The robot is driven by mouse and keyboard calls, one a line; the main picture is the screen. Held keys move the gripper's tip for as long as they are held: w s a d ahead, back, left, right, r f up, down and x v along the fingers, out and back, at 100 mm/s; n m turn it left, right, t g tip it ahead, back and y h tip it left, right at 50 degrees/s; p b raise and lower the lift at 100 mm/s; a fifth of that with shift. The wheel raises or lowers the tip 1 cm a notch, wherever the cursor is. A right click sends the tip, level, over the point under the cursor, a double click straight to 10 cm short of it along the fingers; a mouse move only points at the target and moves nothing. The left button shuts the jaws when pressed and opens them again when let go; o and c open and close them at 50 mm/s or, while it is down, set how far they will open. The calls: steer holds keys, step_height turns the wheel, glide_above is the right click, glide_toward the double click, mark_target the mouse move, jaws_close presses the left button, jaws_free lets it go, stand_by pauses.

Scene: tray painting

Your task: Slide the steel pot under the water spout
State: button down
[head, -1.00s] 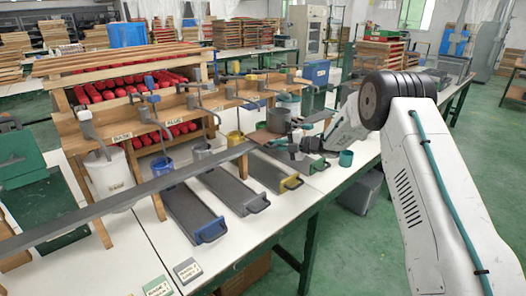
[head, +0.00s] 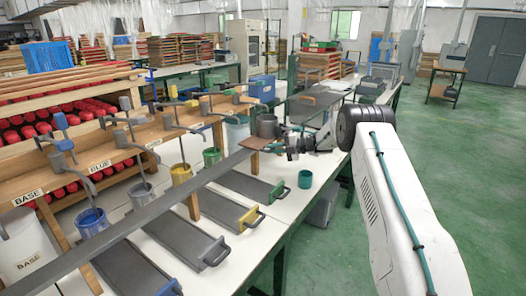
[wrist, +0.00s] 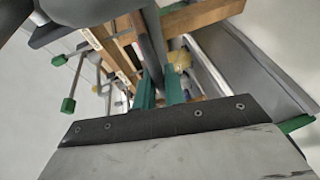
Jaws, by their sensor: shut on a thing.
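The steel pot (head: 267,127) is a grey cylinder in the middle of the head view, upright beside a brown board (head: 254,144). My gripper (head: 291,143) is just right of the pot and appears shut on it, but the contact is small and unclear. In the wrist view my teal fingers (wrist: 159,90) are close together, with a grey bar between or behind them. A dark rounded shape fills the top left there; I cannot tell if it is the pot. Several grey spouts with coloured handles line the wooden rack; which one gives water is not clear.
Grey trays with coloured handles, such as the yellow-handled one (head: 222,205), lie to the left. A long grey rail (head: 150,212) crosses the view. Green floor is open at the right.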

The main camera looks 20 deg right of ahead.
steer(key=shift+w+d, duration=0.15)
steer(key=shift+d, duration=0.1)
steer(key=c, duration=1.5)
jaws_free()
steer(key=shift+w+f, duration=0.1)
steer(key=shift+f, duration=0.1)
steer(key=shift+a+r, duration=0.1)
steer(key=shift+a, duration=0.2)
steer(key=shift+v, duration=3.95)
